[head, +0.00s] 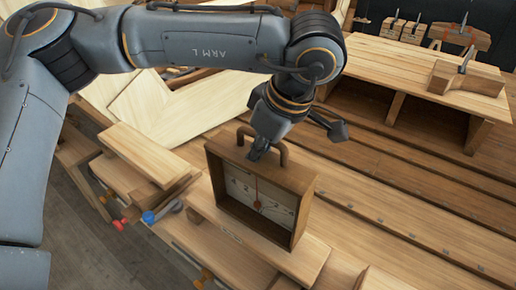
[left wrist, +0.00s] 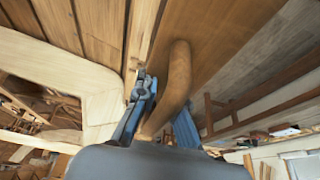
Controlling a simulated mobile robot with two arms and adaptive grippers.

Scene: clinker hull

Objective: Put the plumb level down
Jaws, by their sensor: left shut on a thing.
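The plumb level (head: 297,196) is a wooden box with a pale numbered dial, a red pointer and a curved wooden handle on top. It is upright over a pale plank (head: 312,262); I cannot tell whether its base touches the plank. My left gripper (head: 257,153) comes down from above and is shut on the handle. In the left wrist view, the handle (left wrist: 180,75) stands between the blue fingers of my left gripper (left wrist: 160,122). My right gripper is not in view.
A blue-capped item (head: 149,217) and a red-tipped clamp (head: 118,224) are left of the level. Overlapping hull planks (head: 400,220) run along the right. A wooden bench (head: 405,72) at the back right holds clamps and blocks.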

